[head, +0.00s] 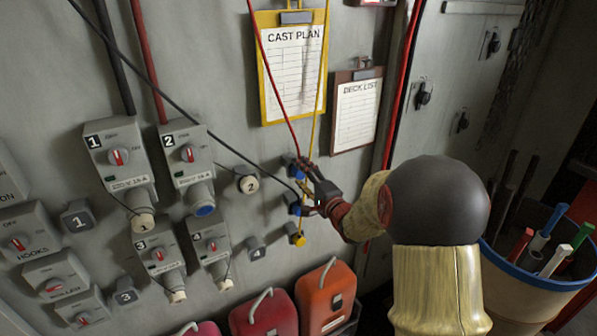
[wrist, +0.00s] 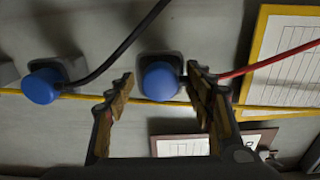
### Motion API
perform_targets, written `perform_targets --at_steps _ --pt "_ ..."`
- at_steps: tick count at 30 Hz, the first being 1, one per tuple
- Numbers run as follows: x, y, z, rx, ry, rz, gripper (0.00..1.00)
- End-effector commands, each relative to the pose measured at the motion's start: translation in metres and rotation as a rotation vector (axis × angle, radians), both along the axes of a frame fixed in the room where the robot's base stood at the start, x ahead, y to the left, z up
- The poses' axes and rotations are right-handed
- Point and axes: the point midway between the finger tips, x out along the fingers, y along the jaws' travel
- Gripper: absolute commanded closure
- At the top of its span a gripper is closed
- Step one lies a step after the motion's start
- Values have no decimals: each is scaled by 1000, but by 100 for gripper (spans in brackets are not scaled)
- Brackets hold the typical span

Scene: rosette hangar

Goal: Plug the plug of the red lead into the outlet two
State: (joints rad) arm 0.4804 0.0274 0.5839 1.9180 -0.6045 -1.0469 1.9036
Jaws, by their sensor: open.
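Outlet two (head: 187,152) is a grey wall box marked 2, with a red switch and a blue round socket (head: 204,210) at its lower end. The red lead (head: 264,60) runs down the wall to a blue plug, seated on a dark holder. In the wrist view the red lead's plug (wrist: 160,80) lies between the two fingers, its red lead (wrist: 270,62) leaving to the right behind the right finger. My gripper (head: 306,187) is open, a finger each side of that plug; the wrist view shows my gripper (wrist: 160,90) with a gap at the left finger. Its fingers partly hide the plugs in the head view.
Another blue plug (wrist: 42,85) with a black lead sits beside it. A yellow plug (head: 296,238) hangs below, and its yellow lead (wrist: 85,96) passes behind the blue plugs. Outlets 1 (head: 118,155), 3 (head: 155,252) and 4 (head: 208,245) surround outlet two. Clipboards (head: 293,85) hang above.

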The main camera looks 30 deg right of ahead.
Motion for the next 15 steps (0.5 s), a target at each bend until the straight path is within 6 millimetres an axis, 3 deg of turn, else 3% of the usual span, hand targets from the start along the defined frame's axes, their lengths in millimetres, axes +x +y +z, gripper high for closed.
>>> perform_targets --at_steps 15 --pt "0 0 0 0 0 0 73"
